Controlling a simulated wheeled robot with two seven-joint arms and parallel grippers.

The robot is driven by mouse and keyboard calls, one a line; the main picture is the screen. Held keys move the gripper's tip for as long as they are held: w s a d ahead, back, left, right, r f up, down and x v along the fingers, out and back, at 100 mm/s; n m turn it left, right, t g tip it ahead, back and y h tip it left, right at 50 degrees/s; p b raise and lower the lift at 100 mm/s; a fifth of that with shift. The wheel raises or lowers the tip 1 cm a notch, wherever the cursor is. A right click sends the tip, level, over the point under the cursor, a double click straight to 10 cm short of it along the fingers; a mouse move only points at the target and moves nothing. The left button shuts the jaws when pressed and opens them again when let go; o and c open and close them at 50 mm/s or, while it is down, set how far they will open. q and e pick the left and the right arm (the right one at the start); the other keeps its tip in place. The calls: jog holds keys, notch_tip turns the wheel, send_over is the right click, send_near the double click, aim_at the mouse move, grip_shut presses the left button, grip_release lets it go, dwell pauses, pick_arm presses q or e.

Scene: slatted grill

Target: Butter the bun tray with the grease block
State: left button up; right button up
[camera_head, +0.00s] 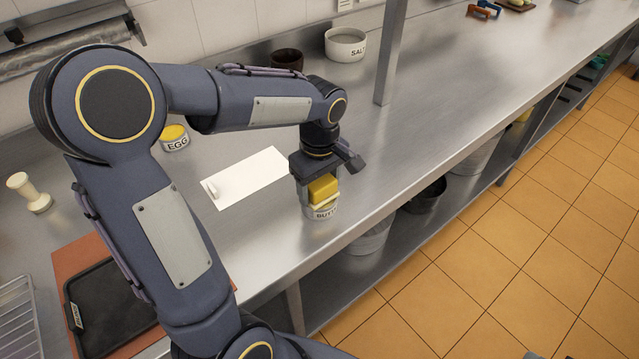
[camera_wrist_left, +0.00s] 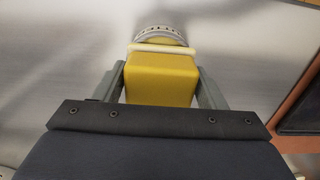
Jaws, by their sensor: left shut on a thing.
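The grease block is a yellow block (camera_head: 323,190) with a pale lower edge. My left gripper (camera_head: 322,194) is shut on it, just above a small round container labelled BUTTER (camera_head: 323,213). In the left wrist view, the yellow block (camera_wrist_left: 160,80) sits between the two grey fingers, and the container (camera_wrist_left: 161,35) shows just beyond it. I cannot tell whether the block touches the container. A black tray (camera_head: 115,312), likely the bun tray, lies on a reddish-brown board at the lower left, partly hidden by my left arm.
A white sheet (camera_head: 245,178) lies on the steel counter (camera_head: 420,125). An EGG container (camera_head: 175,138), a pale wooden-looking tool (camera_head: 29,193), a SALT bowl (camera_head: 345,45) and a dark bowl (camera_head: 287,60) stand around it. A metal post (camera_head: 391,50) rises behind. A wire rack (camera_head: 18,320) is at lower left.

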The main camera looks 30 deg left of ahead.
aim_at(320, 182)
dwell(0.5)
pick_arm(q)
notch_tip(320, 182, up, 7)
jog(key=p, duration=0.6)
jog(key=shift+s+f, duration=0.1)
dwell(0.8)
